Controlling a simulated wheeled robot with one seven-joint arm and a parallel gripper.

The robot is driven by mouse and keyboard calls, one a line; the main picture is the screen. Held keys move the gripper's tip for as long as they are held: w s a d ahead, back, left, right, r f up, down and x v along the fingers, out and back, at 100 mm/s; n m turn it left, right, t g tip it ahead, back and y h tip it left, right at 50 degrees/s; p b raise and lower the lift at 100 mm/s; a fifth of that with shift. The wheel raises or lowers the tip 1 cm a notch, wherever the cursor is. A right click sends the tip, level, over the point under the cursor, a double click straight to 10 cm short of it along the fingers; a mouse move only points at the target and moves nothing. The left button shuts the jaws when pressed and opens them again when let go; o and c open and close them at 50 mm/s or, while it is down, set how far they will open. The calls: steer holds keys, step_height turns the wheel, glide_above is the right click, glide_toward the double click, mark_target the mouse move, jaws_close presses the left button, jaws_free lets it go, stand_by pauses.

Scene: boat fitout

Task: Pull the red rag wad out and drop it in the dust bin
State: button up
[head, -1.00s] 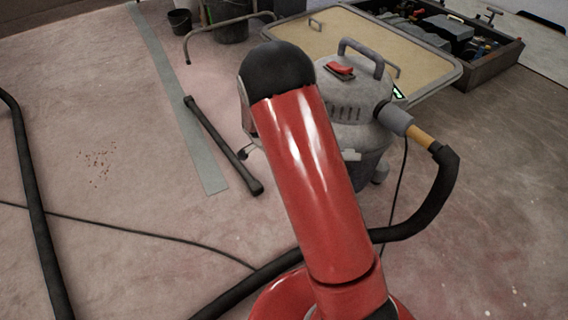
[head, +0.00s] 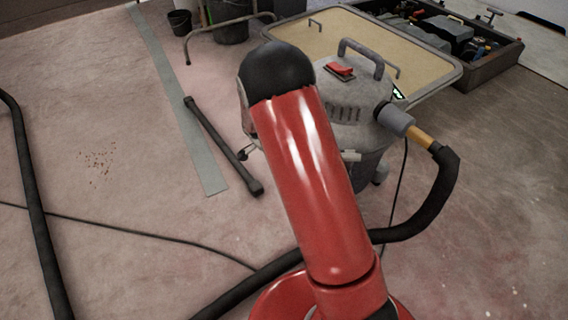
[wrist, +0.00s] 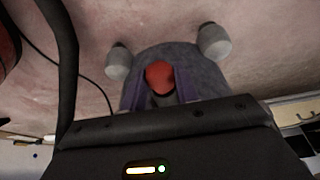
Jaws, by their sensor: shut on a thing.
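The red rag wad (wrist: 160,76) shows in the wrist view as a rounded red lump, held between the two fingers of my gripper (wrist: 160,90). The gripper is shut on it. Behind it is a grey shop vacuum (wrist: 205,75), with two pale casters beyond. In the head view the vacuum (head: 365,110) stands behind my red arm, which hides the wad and most of the gripper. I cannot tell whether the wad is clear of the vacuum. A dark bin (head: 229,22) stands at the top, beside a small black bucket (head: 180,22); which one is the dust bin is unclear.
A black hose (head: 437,200) curves from the vacuum's right side across the floor. A black tube (head: 222,145) lies near a grey floor strip (head: 180,95). A tan-topped platform (head: 300,45) and an open toolbox (head: 455,40) are behind.

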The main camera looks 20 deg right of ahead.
steer(key=shift+a, duration=0.1)
steer(key=shift+s+a, duration=0.25)
steer(key=shift+a, duration=0.5)
steer(key=shift+s+a, duration=0.3)
steer(key=shift+a, duration=0.45)
steer(key=shift+s+a, duration=0.25)
steer(key=shift+a, duration=0.5)
